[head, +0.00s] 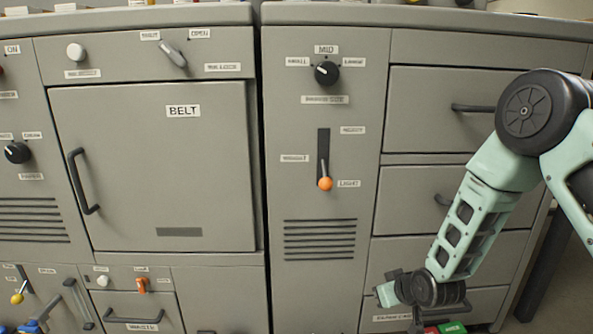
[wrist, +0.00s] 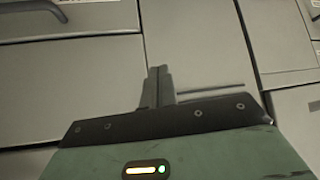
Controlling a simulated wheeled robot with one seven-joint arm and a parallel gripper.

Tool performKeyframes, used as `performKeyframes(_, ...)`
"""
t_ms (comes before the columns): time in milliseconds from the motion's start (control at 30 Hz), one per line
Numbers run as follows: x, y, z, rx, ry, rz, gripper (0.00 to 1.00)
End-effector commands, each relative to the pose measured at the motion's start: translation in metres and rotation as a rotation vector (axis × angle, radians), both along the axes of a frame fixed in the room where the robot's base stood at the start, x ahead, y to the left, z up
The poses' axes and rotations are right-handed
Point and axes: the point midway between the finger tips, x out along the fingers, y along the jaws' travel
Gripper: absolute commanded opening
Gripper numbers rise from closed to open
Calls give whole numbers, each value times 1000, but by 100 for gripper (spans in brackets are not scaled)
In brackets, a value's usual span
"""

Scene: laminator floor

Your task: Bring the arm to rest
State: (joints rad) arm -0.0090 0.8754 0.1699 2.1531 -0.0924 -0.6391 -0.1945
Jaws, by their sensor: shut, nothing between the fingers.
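My arm comes in from the right side of the head view, bent at the elbow, with its green forearm slanting down and left. Its wrist end hangs low in front of the lower drawers; the fingers are not clear there. In the wrist view my gripper (wrist: 157,87) is shut, its two dark fingers together with nothing between them. The fingers point towards grey cabinet panels, and no contact with them shows.
A grey cabinet front fills the head view. It has a closed BELT door (head: 160,170), an orange-tipped lever (head: 325,184), a black knob (head: 327,73) and closed drawers (head: 430,110) behind my arm. Red and green items (head: 452,328) lie at the bottom edge below my wrist.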

Motion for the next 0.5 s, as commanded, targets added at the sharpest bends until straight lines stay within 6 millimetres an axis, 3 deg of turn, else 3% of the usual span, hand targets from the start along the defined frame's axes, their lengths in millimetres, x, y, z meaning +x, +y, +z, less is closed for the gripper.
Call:
performKeyframes(33, -12, 19, 26, 0, 37, 29, 0)
performKeyframes(200, -73, 66, 84, -23, 200, 114, 0)
performKeyframes(333, -132, 90, 125, -62, 321, 176, 0)
performKeyframes(500, -216, 101, 169, -138, 465, 243, 0)
